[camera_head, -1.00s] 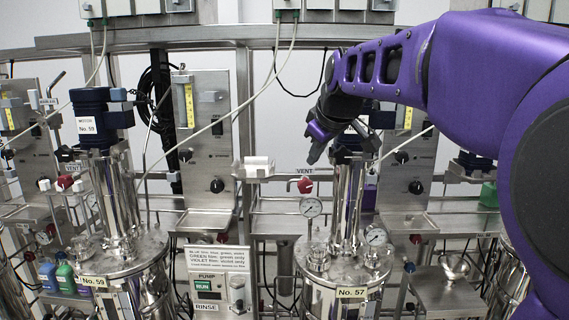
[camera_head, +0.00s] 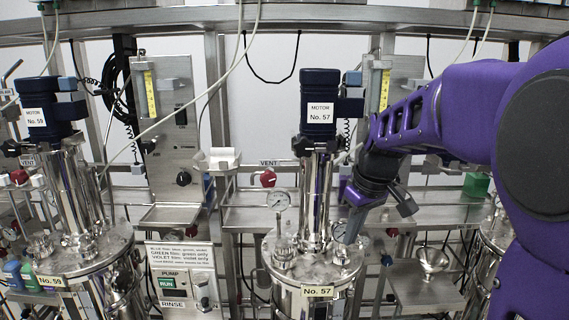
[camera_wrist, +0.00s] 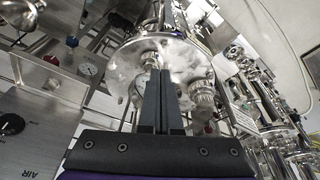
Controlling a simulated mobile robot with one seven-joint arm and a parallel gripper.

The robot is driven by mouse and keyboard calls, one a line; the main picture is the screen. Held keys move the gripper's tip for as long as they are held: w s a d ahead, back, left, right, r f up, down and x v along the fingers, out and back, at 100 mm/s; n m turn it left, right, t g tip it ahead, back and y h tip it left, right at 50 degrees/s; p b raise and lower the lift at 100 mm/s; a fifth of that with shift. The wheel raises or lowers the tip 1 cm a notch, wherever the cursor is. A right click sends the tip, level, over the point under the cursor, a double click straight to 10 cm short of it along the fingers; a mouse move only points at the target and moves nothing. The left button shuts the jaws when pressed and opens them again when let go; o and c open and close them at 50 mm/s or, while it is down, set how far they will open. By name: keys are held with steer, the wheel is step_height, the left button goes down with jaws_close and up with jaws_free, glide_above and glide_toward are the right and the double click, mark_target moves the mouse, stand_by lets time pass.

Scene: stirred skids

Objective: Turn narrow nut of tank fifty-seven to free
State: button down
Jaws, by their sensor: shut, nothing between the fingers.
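Tank fifty-seven (camera_head: 313,275) stands in the middle of the head view, with its "No. 57" label (camera_head: 318,291) in front and a blue motor (camera_head: 318,110) on its column. Its lid carries a left fitting (camera_head: 285,256) and a right fitting (camera_head: 340,254). My gripper (camera_head: 349,240) points down at the right side of the lid, fingers together and empty, just above the right fitting. In the wrist view the shut fingertips (camera_wrist: 160,73) lie close to a small fitting (camera_wrist: 148,59); a ribbed fitting (camera_wrist: 203,94) is right of them. I cannot tell whether the fingers touch anything, or which nut is narrow.
A pressure gauge (camera_head: 278,201) rises from the lid's left side; another dial is partly hidden behind my fingers. A steel tray with a funnel (camera_head: 430,262) is at right. Tank fifty-nine (camera_head: 88,265) stands at left. A red vent valve (camera_head: 268,178) is behind.

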steer(key=shift+s+d+b+x, duration=0.2)
steer(key=shift+b+x, duration=0.5)
steer(key=shift+x, duration=0.35)
steer(key=shift+s+d+b+x, duration=0.1)
steer(key=shift+s+b+x, duration=0.15)
steer(key=shift+b+x, duration=0.6)
steer(key=shift+s+d+b+x, duration=0.15)
steer(key=shift+b+x, duration=0.35)
steer(key=shift+x, duration=0.7)
steer(key=shift+a+f, duration=0.1)
steer(key=shift+f, duration=0.1)
steer(key=shift+w, duration=0.25)
steer(key=shift+d+r+p, duration=0.1)
steer(key=shift+d+p, duration=0.25)
steer(key=shift+p, duration=0.05)
steer(key=shift+w+d, duration=0.25)
steer(key=shift+d, duration=0.1)
steer(key=shift+w+d+p, duration=0.3)
steer(key=shift+d+p, duration=0.05)
steer(key=shift+p, duration=0.15)
steer(key=shift+w+d, duration=0.1)
steer(key=shift+d, duration=0.15)
